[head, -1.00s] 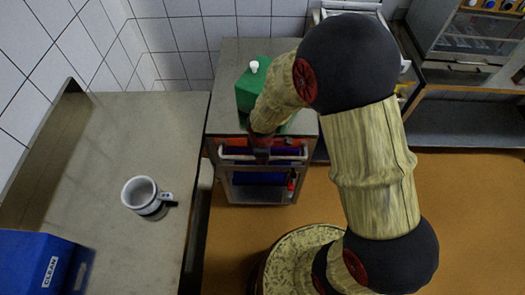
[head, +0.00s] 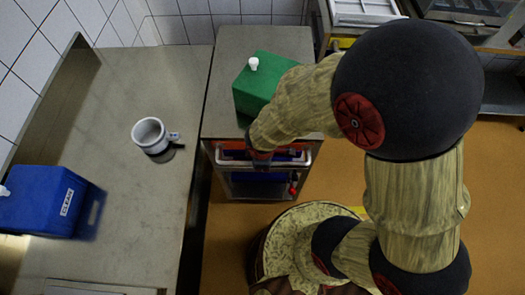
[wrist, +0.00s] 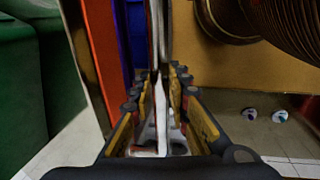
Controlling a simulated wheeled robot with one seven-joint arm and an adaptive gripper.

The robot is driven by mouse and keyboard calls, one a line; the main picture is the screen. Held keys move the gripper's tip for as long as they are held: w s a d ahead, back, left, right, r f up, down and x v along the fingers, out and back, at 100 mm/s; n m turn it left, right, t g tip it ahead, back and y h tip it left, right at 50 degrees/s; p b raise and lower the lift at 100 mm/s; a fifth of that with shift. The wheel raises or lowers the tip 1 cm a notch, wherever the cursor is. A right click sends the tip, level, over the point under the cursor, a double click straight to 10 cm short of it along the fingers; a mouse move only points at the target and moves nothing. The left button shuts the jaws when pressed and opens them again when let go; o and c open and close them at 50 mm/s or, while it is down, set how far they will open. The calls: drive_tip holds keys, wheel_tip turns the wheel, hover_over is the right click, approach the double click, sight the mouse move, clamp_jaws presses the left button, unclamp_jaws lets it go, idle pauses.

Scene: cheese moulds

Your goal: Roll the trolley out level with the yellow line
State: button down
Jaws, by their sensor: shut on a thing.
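The trolley (head: 225,95) is a steel-topped cart with a green container (head: 262,88) on top, standing right of the steel bench. My gripper (head: 262,158) is at the handle bar (head: 228,160) on its near side. In the wrist view, my fingers (wrist: 160,85) are shut around the handle bar (wrist: 158,45), which runs between the pads. A short yellow strip (head: 358,210) shows on the floor right of my base; the rest of it is hidden behind my base and arm. I cannot tell whether the trolley's front is level with it.
The steel bench (head: 120,215) runs along the left, close beside the trolley. A white mug (head: 150,135) and a blue container marked CLEAN (head: 38,200) stand on it. A tiled wall is behind. Orange floor (head: 225,240) is open in front of the trolley. Shelving stands at the back right.

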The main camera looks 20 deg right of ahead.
drive_tip(key=shift+s+a, duration=0.25)
drive_tip(key=shift+s, duration=0.45)
drive_tip(key=shift+s+a, duration=0.2)
drive_tip(key=shift+s, duration=0.5)
drive_tip(key=c, duration=1.7)
unclamp_jaws()
drive_tip(key=shift+w, duration=0.1)
drive_tip(key=r, duration=0.4)
drive_tip(key=s+r, duration=0.1)
drive_tip(key=r, duration=0.2)
drive_tip(key=s+r, duration=0.1)
drive_tip(key=r, duration=0.3)
drive_tip(key=shift+s+a+r, duration=0.15)
drive_tip(key=shift+a+r, duration=0.2)
